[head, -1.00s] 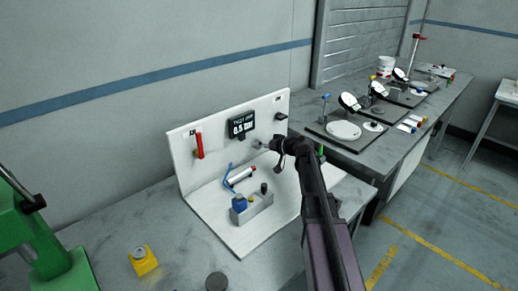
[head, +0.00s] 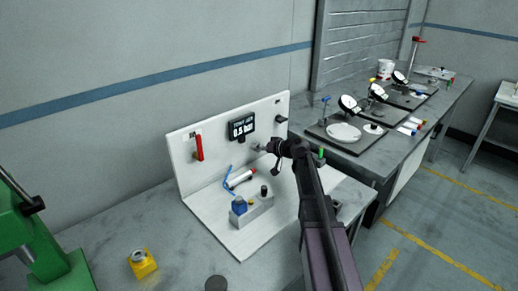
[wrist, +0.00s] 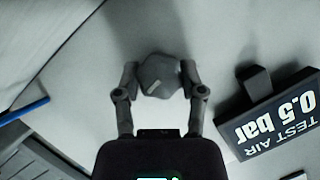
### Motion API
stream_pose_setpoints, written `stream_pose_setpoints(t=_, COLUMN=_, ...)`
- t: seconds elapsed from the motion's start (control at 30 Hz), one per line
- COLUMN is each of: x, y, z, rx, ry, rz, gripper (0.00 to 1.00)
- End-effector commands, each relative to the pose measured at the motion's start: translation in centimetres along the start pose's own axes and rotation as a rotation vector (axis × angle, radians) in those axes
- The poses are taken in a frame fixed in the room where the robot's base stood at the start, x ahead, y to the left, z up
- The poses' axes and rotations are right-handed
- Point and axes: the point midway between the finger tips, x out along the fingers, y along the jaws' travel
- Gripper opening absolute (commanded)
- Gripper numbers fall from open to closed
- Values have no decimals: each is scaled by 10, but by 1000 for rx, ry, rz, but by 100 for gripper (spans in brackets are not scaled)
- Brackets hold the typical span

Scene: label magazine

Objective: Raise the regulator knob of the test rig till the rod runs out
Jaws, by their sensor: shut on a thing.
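The regulator knob (wrist: 160,76) is a dark grey faceted knob with a small pale mark, on the white upright panel of the test rig (head: 212,170). My gripper (wrist: 160,80) is shut on it, one finger on each side. In the head view my gripper (head: 266,147) reaches the panel from the right and mostly hides the knob. The display (wrist: 265,122) reads TEST AIR 0.5 bar; it also shows in the head view (head: 241,130).
A red handle (head: 198,147) is on the panel's left and a dark knob (head: 281,119) at its upper right. A grey block with a blue part (head: 239,206) stands on the rig's base. A green press (head: 45,240) and yellow button box (head: 142,263) are at left.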

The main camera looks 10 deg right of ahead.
Motion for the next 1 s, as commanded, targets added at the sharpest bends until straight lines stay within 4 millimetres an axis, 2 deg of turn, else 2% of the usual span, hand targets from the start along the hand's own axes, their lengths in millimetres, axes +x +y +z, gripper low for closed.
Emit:
stream_pose_setpoints(t=0.4, x=2, y=1, z=1, rx=231, ry=0, rz=-98, gripper=5)
stream_pose_setpoints(t=0.73, x=1, y=0, z=0, rx=254, ry=-1, rz=-107, gripper=5)
stream_pose_setpoints(t=0.77, x=1, y=0, z=0, rx=254, ry=-1, rz=-107, gripper=55)
stream_pose_setpoints(t=0.8, x=1, y=0, z=0, rx=254, ry=-1, rz=-107, gripper=67)
stream_pose_setpoints(t=0.87, x=1, y=0, z=0, rx=253, ry=-1, rz=-107, gripper=85)
stream_pose_setpoints(t=1.0, x=1, y=0, z=0, rx=253, ry=-1, rz=-106, gripper=87)
